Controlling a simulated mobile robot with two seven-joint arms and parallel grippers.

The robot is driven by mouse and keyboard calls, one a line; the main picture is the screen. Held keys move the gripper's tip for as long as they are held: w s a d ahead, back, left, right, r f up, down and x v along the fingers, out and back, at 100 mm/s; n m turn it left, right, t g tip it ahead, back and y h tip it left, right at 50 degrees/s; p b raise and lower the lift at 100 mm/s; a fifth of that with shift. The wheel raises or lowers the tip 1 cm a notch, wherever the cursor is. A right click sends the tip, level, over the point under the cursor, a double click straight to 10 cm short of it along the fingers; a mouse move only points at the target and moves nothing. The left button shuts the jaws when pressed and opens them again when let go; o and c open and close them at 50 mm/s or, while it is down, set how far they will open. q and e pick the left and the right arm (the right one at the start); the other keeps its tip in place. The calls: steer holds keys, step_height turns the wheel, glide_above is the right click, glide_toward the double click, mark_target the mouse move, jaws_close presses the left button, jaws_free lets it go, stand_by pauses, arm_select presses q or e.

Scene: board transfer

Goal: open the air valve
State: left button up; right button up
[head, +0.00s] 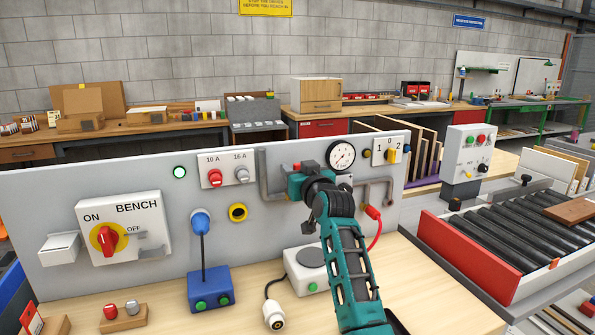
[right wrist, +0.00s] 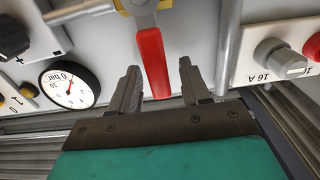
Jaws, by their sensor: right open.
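The air valve has a red lever (right wrist: 153,65) on a brass-yellow body (right wrist: 132,6) at the top of the right wrist view. The lever extends down from the body, between my fingers. My right gripper (right wrist: 159,66) is open, one finger on each side of the lever, with gaps showing on both sides. In the head view my right gripper (head: 296,185) is at the upright panel, left of the pressure gauge (head: 340,156), and hides most of the valve. A small red part (head: 297,166) shows just above it. The gauge also shows in the right wrist view (right wrist: 67,86). My left gripper is out of view.
The grey panel (head: 120,185) also carries the red BENCH switch (head: 105,239), the 10 A and 16 A knobs (head: 228,173) and grey pipes (head: 263,180). A blue box (head: 210,287) with a lever and a white plug (head: 273,316) are on the wooden bench below.

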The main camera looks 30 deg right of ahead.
steer(key=shift+c, duration=0.3)
jaws_close()
stand_by(0.4)
